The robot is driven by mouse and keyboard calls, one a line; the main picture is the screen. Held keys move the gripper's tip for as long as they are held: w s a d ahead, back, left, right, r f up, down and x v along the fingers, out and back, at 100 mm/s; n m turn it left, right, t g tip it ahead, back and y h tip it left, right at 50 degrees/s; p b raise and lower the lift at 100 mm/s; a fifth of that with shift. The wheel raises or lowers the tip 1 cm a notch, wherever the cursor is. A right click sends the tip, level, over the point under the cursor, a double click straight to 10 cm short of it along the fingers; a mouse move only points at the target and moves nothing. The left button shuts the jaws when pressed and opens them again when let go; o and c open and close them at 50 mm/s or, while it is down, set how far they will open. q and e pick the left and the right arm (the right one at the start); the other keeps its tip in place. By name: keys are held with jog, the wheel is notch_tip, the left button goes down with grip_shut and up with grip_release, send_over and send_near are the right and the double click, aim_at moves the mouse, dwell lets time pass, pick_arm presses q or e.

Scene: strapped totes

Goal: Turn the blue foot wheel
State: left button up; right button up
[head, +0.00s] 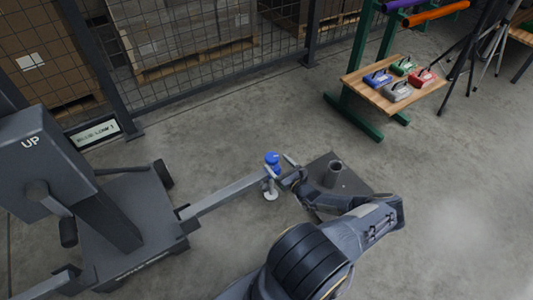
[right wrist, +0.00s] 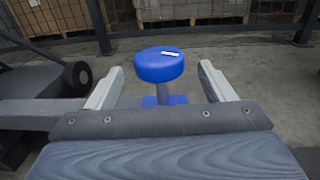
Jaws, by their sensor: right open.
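The blue foot wheel (head: 272,158) is a round blue knob on a short stem at the outer end of a grey outrigger beam (head: 228,194). A pale round foot pad (head: 271,195) shows below the beam end. In the right wrist view the blue wheel (right wrist: 159,68) has a white mark on its top, with a grey stem and a blue part below it. My right gripper (head: 279,167) is open at the wheel. Its two pale fingers (right wrist: 160,74) stand left and right of the wheel in the wrist view, with visible gaps. My left gripper is out of view.
The beam belongs to a grey wheeled machine (head: 108,215) marked "UP". A dark plate with a short upright tube (head: 334,174) lies right of the wheel, partly behind my arm. A mesh fence (head: 190,60) runs behind. A wooden bench (head: 378,95) holds several coloured cases.

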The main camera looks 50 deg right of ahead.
aim_at(269, 155)
jog(key=w, duration=0.2)
jog(key=w+b, duration=0.1)
jog(key=w, duration=0.1)
jog(key=w+d, duration=0.1)
jog(key=w, duration=0.1)
jog(key=shift+b, duration=0.35)
jog(key=shift+c, duration=0.4)
